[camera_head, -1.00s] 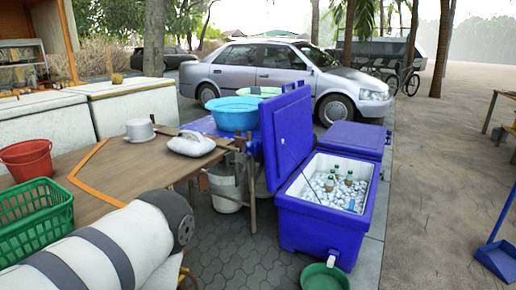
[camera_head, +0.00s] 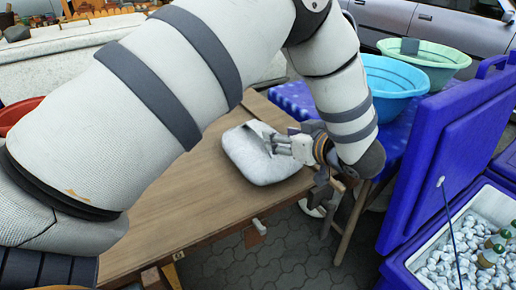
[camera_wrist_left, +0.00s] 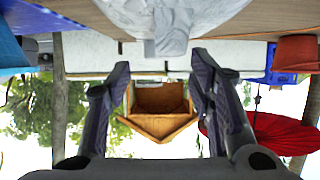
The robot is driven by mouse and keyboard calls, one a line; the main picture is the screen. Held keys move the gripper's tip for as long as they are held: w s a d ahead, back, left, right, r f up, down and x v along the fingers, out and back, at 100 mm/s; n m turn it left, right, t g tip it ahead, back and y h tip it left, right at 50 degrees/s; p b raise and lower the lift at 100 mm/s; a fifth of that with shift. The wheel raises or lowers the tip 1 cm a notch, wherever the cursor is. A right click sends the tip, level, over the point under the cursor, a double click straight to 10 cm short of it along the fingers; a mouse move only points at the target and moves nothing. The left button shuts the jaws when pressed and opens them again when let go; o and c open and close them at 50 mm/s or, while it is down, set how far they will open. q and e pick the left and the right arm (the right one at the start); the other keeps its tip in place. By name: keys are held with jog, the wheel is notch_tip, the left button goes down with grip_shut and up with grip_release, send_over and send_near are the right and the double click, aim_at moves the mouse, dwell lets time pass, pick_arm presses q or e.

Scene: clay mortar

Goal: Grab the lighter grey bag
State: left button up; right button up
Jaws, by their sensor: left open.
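The light grey bag (camera_head: 256,165) lies on the wooden table near its right end, with its bunched top toward my left gripper (camera_head: 290,146). In the left wrist view, which looks upside down, the bag (camera_wrist_left: 165,22) hangs at the top edge. Its gathered neck is centred just past the tips of the left gripper (camera_wrist_left: 160,68). The jaws are spread wide with nothing visibly clamped. I cannot tell whether the fingertips touch the bag. My left arm spans the head view. My right gripper is not seen.
The wooden table (camera_head: 190,205) has clear surface left of the bag. A blue basin (camera_head: 392,85) and green basin (camera_head: 425,62) stand on a blue surface behind. The blue cooler with its open lid (camera_head: 450,140) is at right. A red bucket (camera_head: 18,112) is partly hidden at left.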

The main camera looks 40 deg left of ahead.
aim_at(260, 145)
pick_arm(q)
jog(key=shift+w+a+f, duration=0.15)
jog(key=shift+a+f, duration=0.15)
jog(key=shift+a, duration=0.35)
jog(key=shift+s+a, duration=0.25)
jog(key=shift+a, duration=0.05)
jog(key=x, duration=0.5)
jog(key=shift+s+a+r, duration=0.2)
jog(key=shift+a, duration=0.15)
jog(key=shift+w+r, duration=0.1)
jog(key=shift+r, duration=0.05)
grip_shut()
